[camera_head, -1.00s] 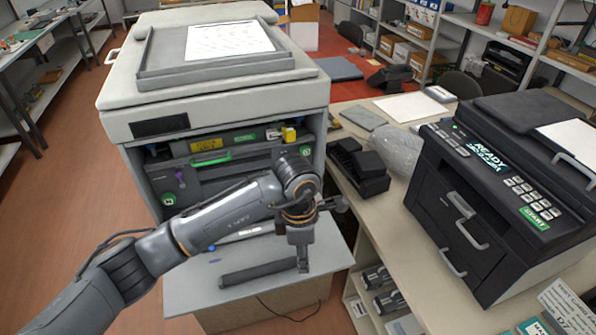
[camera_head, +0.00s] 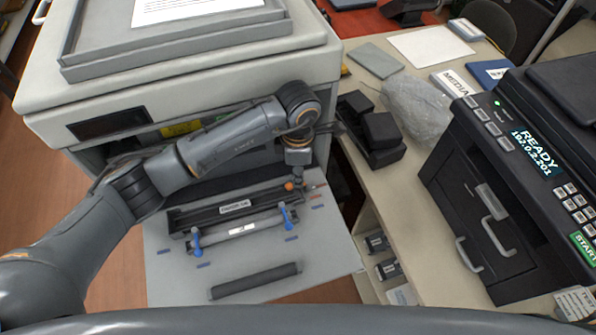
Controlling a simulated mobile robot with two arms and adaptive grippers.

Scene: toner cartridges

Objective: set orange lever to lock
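The pull-out tray (camera_head: 175,282) extends from the front of the large grey printer (camera_head: 205,85). A dark cartridge unit (camera_head: 190,217) lies on it, with a pale-labelled bar and two blue levers, the left one (camera_head: 196,242) and the right one (camera_head: 288,215). A small orange knob (camera_head: 289,186), which looks like the orange lever, shows at the unit's right end. My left gripper (camera_head: 299,178) points down right beside this knob. I cannot tell whether they touch, or whether the fingers are open. The lever's lock marking is not readable. My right gripper is out of view.
A loose dark roller (camera_head: 255,281) lies on the tray's front part. To the right, a counter (camera_head: 410,200) holds a black device (camera_head: 370,130), a clear plastic bag (camera_head: 417,108) and a black printer (camera_head: 480,220). My arm covers much of the large printer's front opening.

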